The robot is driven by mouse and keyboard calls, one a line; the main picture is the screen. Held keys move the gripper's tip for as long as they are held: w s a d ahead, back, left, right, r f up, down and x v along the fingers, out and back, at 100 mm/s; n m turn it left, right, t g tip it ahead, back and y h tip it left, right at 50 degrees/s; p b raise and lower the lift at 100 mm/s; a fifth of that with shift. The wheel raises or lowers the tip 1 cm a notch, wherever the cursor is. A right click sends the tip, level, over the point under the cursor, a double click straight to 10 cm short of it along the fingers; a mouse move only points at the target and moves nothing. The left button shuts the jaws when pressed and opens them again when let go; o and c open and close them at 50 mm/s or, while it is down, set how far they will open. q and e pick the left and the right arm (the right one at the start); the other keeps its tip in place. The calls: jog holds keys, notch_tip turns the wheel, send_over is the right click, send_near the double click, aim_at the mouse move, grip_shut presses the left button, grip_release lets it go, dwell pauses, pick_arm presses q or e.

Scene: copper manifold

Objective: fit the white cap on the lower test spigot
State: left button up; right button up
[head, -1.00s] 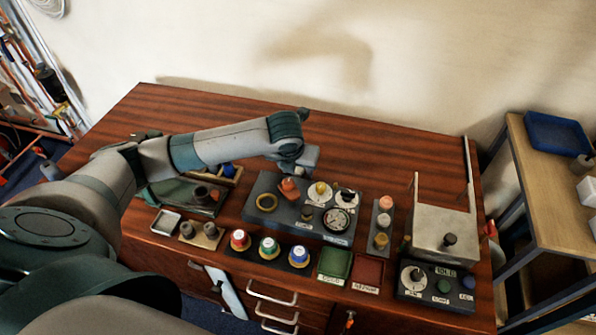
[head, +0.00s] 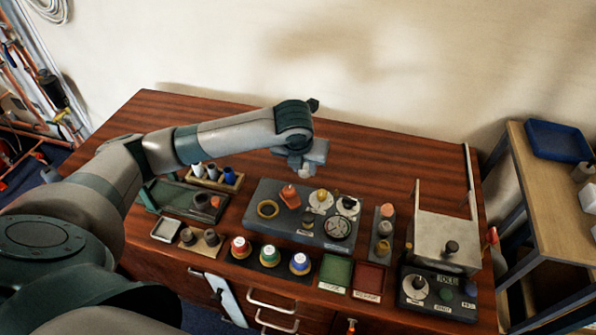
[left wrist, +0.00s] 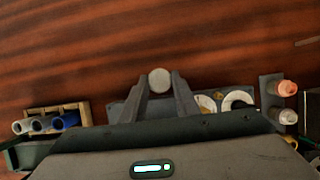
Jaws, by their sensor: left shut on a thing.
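My left gripper (head: 300,167) is above the back edge of the dark grey fixture plate (head: 262,190) in the head view. In the left wrist view its two fingers (left wrist: 159,84) are shut on a round, pale piece, which looks like the white cap (left wrist: 159,79). The cap is hidden under the gripper in the head view. Copper pipework (head: 22,120) stands at the far left in the head view, well away from the gripper. I cannot make out the lower test spigot on it. My right gripper is out of view.
A wooden rack (head: 230,183) holds white, grey and blue tubes. A metal box (head: 447,240) stands at right. The back of the wooden bench is clear.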

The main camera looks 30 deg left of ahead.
pick_arm(q)
jog(key=d+r, duration=0.6)
jog(key=d, duration=0.3)
jog(key=shift+s+d, duration=0.25)
jog(key=shift+d, duration=0.15)
